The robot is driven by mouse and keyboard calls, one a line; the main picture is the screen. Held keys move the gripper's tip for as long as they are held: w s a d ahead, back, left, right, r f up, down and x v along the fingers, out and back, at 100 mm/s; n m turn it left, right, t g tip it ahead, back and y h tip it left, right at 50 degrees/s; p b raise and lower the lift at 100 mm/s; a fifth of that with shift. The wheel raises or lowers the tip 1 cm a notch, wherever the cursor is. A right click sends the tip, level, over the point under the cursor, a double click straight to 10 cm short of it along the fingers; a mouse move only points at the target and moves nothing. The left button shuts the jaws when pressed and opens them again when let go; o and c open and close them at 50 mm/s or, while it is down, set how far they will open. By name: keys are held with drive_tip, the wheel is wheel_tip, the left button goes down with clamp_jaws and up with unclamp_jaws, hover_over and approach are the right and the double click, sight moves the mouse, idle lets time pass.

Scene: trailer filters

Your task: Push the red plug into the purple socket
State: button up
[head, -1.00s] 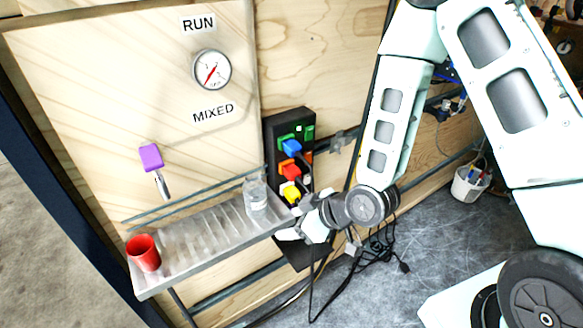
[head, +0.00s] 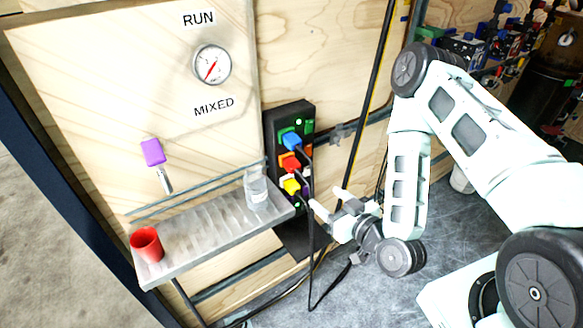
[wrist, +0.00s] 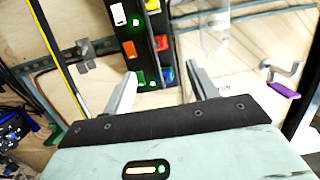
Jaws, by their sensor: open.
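The red plug (head: 290,164) sits in the left column of the black socket panel (head: 271,128), between a blue plug (head: 291,142) above and a yellow plug (head: 291,186) below. The purple socket is too small to make out surely among the right column sockets, partly behind a cable. My gripper (head: 326,199) is open and empty, to the lower right of the panel and apart from it. In the wrist view the panel appears upside down ahead of my open fingers (wrist: 160,75), with the red plug (wrist: 161,42) beyond them.
A metal shelf (head: 200,232) left of the panel holds a clear bottle (head: 256,190) and a red cup (head: 146,244). A purple-handled lever (head: 153,153) and a gauge (head: 212,65) are on the wall. Black cables (head: 311,250) hang below the panel.

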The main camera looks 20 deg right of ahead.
drive_tip(key=w, duration=0.1)
drive_tip(key=b, duration=0.8)
approach(297, 170)
drive_tip(key=p+x, duration=0.1)
drive_tip(key=x, duration=0.1)
drive_tip(key=a+x, duration=0.1)
drive_tip(key=x, duration=0.1)
drive_tip(key=shift+r+p, duration=0.15)
drive_tip(key=shift+p, duration=0.25)
drive_tip(key=shift+d+p+x, duration=0.2)
drive_tip(key=shift+p+x, duration=0.25)
drive_tip(key=shift+x, duration=1.1)
drive_tip(key=shift+d+p+x, duration=0.2)
drive_tip(key=shift+p+x, duration=0.2)
drive_tip(key=shift+x, duration=1.15)
drive_tip(key=shift+w, duration=0.1)
drive_tip(key=c, duration=1.1)
